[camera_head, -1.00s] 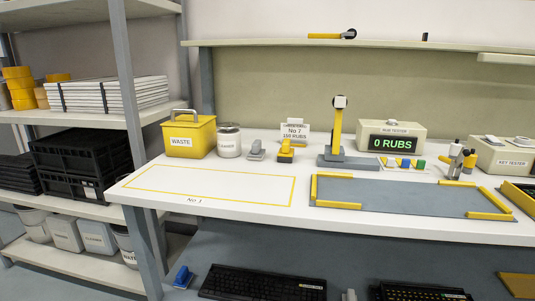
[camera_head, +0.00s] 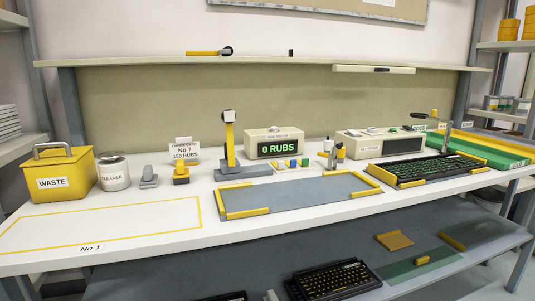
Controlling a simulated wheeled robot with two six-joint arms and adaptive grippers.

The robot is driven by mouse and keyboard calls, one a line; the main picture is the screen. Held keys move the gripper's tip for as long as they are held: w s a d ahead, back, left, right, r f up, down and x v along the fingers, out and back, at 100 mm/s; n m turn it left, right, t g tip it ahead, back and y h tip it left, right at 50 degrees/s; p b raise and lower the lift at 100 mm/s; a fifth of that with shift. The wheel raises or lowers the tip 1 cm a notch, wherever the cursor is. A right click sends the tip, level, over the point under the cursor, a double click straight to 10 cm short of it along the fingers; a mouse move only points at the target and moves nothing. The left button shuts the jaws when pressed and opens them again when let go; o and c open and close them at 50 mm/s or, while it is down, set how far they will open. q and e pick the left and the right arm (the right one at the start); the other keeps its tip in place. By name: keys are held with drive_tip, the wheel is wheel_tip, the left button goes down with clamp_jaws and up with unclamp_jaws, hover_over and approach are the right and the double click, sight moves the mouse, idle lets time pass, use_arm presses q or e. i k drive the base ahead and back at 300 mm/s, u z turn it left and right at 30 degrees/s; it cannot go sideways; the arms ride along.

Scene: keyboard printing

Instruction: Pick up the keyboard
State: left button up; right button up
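A black keyboard (camera_head: 428,169) with yellow corner pieces lies on the white bench at the right. A second black keyboard (camera_head: 335,279) with yellowish key legends lies on the lower shelf, near the bottom of the view. The edge of another dark keyboard-like item (camera_head: 226,296) is cut off at the bottom edge. Neither of my grippers is in view.
An empty grey mat (camera_head: 300,196) with yellow corner bars lies mid-bench. The yellow-outlined area (camera_head: 100,226) marked No 1 is clear. Behind stand a waste bin (camera_head: 66,175), a cleaner tub (camera_head: 115,172) and a display (camera_head: 274,144) reading 0 RUBS.

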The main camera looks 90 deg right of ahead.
sight(436, 166)
drive_tip(key=z, duration=3.2)
